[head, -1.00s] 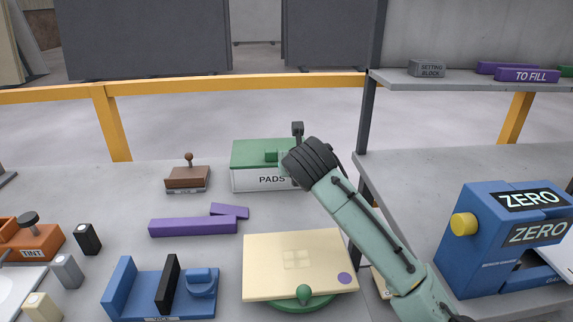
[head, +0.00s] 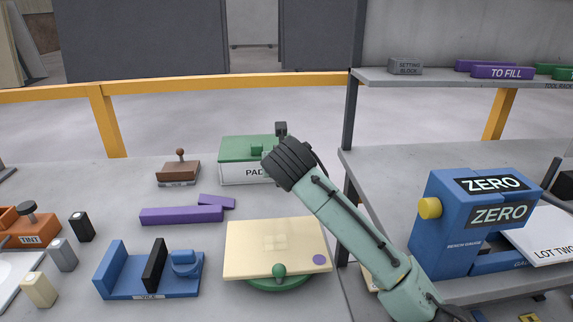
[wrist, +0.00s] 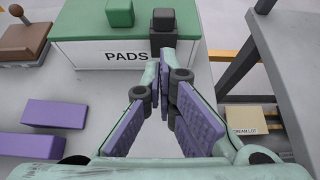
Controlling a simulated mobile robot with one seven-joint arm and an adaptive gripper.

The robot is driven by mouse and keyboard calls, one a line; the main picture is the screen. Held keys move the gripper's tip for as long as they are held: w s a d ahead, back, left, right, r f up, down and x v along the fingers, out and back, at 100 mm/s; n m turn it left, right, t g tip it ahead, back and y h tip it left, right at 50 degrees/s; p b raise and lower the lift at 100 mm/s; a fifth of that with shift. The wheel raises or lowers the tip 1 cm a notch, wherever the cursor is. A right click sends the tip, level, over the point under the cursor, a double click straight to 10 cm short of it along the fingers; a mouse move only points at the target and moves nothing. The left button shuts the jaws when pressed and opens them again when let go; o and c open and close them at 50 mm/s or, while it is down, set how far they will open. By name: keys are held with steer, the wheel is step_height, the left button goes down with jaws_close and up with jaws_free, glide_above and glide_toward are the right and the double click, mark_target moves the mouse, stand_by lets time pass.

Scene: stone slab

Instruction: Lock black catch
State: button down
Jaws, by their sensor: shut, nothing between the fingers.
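The black catch (head: 281,129) stands up at the right end of the box marked PADS (head: 235,174), rising above its green lid (head: 235,146). In the wrist view the catch (wrist: 163,30) is at the top middle, right of the PADS label, with a dark block at its foot. My gripper (wrist: 167,52) is shut and empty, its fingertips together just in front of the catch in that view. I cannot tell if they touch it. In the head view my dark wrist hides the fingers and the box's right front.
A green block (wrist: 119,12) sits on the lid. Purple bars (head: 182,215) lie in front, and a brown stamp (head: 179,172) stands left. A shelf post (head: 351,130) rises close to the right of my arm. A cream board (head: 278,245) and the blue ZERO gauge (head: 455,235) are nearer.

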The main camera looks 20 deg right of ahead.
steer(key=b+v, duration=0.1)
steer(key=v, duration=0.8)
steer(key=shift+r+b, duration=0.2)
steer(key=shift+b, duration=0.15)
